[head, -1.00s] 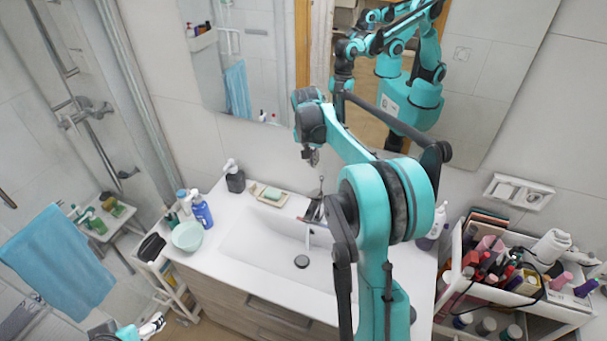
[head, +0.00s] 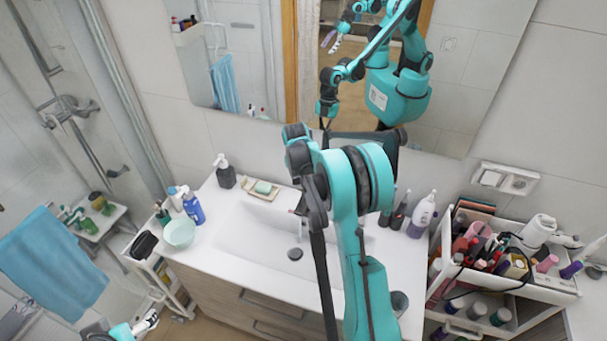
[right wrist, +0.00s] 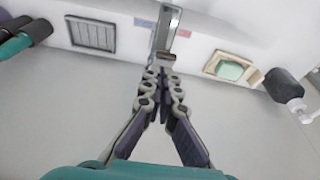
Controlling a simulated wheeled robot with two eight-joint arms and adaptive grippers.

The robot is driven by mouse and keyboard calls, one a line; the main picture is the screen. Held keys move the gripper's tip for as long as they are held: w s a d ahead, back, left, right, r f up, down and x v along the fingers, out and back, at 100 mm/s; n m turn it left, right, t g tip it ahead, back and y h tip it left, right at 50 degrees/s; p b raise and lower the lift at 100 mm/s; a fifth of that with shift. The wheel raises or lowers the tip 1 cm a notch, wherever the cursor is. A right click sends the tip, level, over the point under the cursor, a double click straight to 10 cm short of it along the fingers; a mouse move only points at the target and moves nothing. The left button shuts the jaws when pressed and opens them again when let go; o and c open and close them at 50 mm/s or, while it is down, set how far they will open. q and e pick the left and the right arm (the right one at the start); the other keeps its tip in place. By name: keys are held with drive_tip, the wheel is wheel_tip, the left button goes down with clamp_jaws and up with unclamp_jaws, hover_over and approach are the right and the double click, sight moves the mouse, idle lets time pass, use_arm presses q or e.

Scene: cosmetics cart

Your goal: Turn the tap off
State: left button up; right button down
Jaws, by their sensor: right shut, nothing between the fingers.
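The metal tap (right wrist: 165,32) shows in the right wrist view, with a blue mark and a red mark at its sides. In the head view only part of the tap (head: 301,205) shows beside my right arm, above the white basin (head: 262,247). My right gripper (right wrist: 161,76) is shut and empty, with its fingertips at the near end of the tap; I cannot tell whether they touch it. My arm hides this gripper in the head view. My left gripper (head: 146,322) is low at the left, away from the sink; its jaws are too small to read. I cannot make out running water.
A dark soap dispenser (head: 225,172) and a soap dish (head: 262,190) stand left of the tap. A blue bottle (head: 194,208) and a green bowl (head: 180,232) are at the left edge. Bottles (head: 421,214) stand right of the tap. A full cosmetics cart (head: 548,283) is at the right.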

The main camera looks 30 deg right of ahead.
drive_tip(key=shift+f, duration=0.1)
drive_tip(key=f+t+h+b, duration=0.1)
drive_tip(key=b, duration=0.1)
drive_tip(key=s+a+f+h+b, duration=0.1)
drive_tip(key=b, duration=0.2)
drive_tip(key=s+a+f+t+h+b, duration=0.1)
drive_tip(key=b, duration=0.1)
drive_tip(key=shift+a+f+t, duration=0.1)
drive_tip(key=shift+f+t, duration=0.2)
drive_tip(key=shift+f, duration=0.05)
drive_tip(key=shift+a+f+b, duration=0.1)
drive_tip(key=shift+f+b, duration=0.2)
drive_tip(key=shift+b, duration=0.3)
drive_tip(key=shift+r, duration=0.1)
